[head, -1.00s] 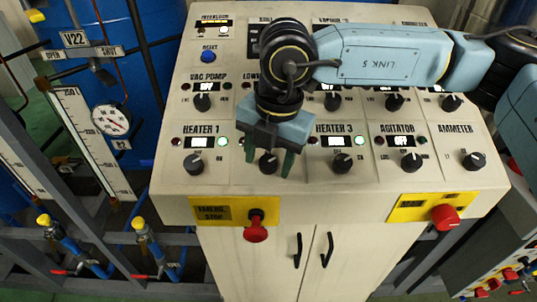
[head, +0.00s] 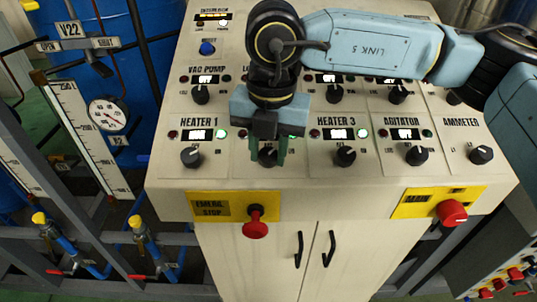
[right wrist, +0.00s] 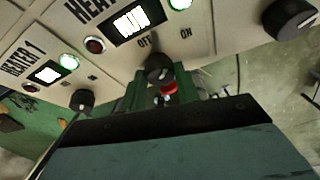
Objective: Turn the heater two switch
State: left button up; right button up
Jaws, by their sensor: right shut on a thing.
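The heater two switch is a black round knob (head: 267,158) on the sloped beige panel, between the heater 1 and heater 3 knobs. My right gripper (head: 268,157) reaches down over it, and its green fingers are shut on the knob from both sides. The right wrist view shows the knob (right wrist: 159,68) between the fingers, below the OFF and ON marks. A lit white display (right wrist: 133,20), a red lamp (right wrist: 95,45) and a bright green lamp (right wrist: 180,4) sit above it. In the head view the gripper hides most of the heater two label. My left gripper is not in view.
The heater 1 knob (head: 192,157) and heater 3 knob (head: 345,156) stand close on either side. A red emergency stop button (head: 255,226) juts from the panel front below. Another red button (head: 452,212) is at the right. A row of knobs lies behind.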

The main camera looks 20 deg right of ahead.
jog(key=n+b, duration=0.1)
jog(key=n, duration=0.1)
jog(key=n+h+b, duration=0.1)
jog(key=n+b, duration=0.1)
jog(key=shift+a+f+h, duration=0.15)
jog(key=shift+h, duration=0.15)
jog(key=shift+n+h+b, duration=0.8)
jog(key=shift+n+b, duration=0.6)
jog(key=shift+n, duration=0.9)
jog(key=o, duration=1)
jog(key=shift+s, duration=0.1)
jog(key=shift+c, duration=0.2)
jog(key=p+v, duration=0.1)
jog(key=v, duration=1.2)
jog(key=shift+r, duration=0.35)
